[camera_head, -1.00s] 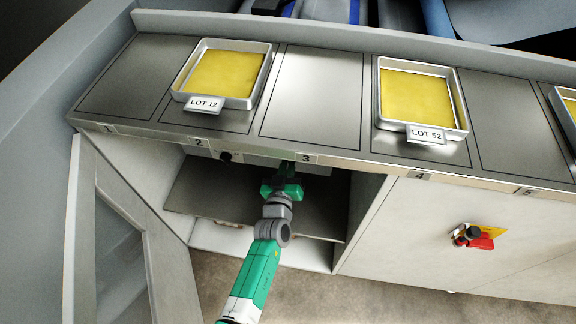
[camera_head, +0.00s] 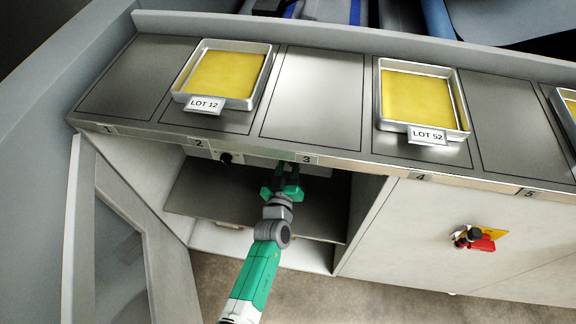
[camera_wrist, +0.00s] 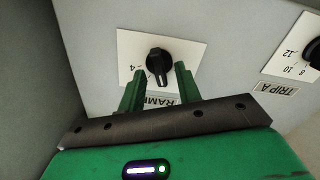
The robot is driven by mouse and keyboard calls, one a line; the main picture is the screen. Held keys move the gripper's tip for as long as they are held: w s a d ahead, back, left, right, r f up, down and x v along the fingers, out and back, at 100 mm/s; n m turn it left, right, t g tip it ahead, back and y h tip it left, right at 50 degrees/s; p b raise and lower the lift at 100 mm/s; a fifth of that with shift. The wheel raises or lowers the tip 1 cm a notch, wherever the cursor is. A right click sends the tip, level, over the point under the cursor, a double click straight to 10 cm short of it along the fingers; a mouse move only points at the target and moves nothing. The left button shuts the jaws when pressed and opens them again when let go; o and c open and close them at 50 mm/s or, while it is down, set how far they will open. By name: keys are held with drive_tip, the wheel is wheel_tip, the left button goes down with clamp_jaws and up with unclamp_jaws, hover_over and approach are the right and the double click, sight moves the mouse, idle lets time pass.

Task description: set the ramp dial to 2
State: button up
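The ramp dial (camera_wrist: 159,62) is a black knob on a white scale plate in the wrist view. Its pointer faces down in that picture, towards my gripper. A "4" shows left of the knob; the other numbers are hidden or unreadable. The "RAMP" label (camera_wrist: 160,101) below is partly covered by a finger. My gripper (camera_wrist: 159,72) is open, with one green finger on each side below the knob; I cannot tell whether either touches it. In the head view my gripper (camera_head: 287,169) is under the counter edge near mark 3, and the ramp dial is hidden.
The "TRIP A" dial (camera_wrist: 314,52) is at the right in the wrist view. A grey wall (camera_wrist: 30,70) stands close on the left. In the head view, a black knob (camera_head: 226,158) sits under mark 2, and an open door (camera_head: 110,230) is at left.

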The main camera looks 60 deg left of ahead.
drive_tip(key=p+v, duration=0.5)
drive_tip(key=v, duration=0.2)
drive_tip(key=shift+s+d, duration=0.25)
drive_tip(key=shift+d, duration=0.1)
idle(0.5)
